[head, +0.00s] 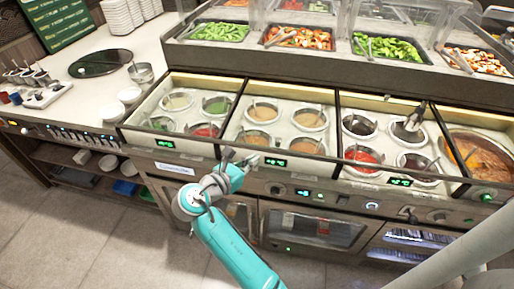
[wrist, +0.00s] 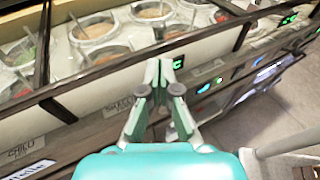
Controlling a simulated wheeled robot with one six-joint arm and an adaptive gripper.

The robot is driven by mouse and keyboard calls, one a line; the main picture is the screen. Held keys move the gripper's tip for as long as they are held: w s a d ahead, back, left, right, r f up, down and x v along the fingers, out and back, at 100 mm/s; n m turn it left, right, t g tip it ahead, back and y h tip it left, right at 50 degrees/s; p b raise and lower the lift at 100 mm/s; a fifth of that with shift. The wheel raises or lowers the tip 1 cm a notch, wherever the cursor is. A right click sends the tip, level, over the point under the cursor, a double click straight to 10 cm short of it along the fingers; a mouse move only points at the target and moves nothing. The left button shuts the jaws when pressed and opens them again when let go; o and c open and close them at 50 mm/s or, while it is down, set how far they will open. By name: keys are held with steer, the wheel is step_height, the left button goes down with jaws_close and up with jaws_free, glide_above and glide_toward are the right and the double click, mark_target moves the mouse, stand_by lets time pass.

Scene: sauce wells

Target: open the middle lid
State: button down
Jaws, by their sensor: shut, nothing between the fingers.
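The middle lid (head: 283,153) looks like a clear pane in a dark frame, lying flat over the middle well section; several pots of beige sauce (head: 258,139) show through it. In the wrist view its dark front bar (wrist: 205,43) runs across, just beyond my fingertips. My gripper (head: 229,156) is at the front edge of the counter, near the middle section's front left corner. In the wrist view my gripper (wrist: 164,70) is shut and empty, with its tips close to the bar. I cannot tell whether they touch it.
The left section (head: 130,125) and right section (head: 337,120) flank the middle one, with a soup well (head: 490,150) at far right. Green displays (head: 276,162) and knobs line the front panel. Salad trays (head: 300,37) under clear guards stand behind. The floor in front is clear.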

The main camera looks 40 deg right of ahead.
mark_target(273, 143)
steer(key=x, duration=0.9)
steer(key=shift+w+d, duration=0.15)
steer(key=shift+d, duration=0.25)
steer(key=shift+d, duration=0.1)
steer(key=w+d, duration=0.3)
steer(key=shift+d, duration=0.3)
steer(key=shift+a, duration=0.1)
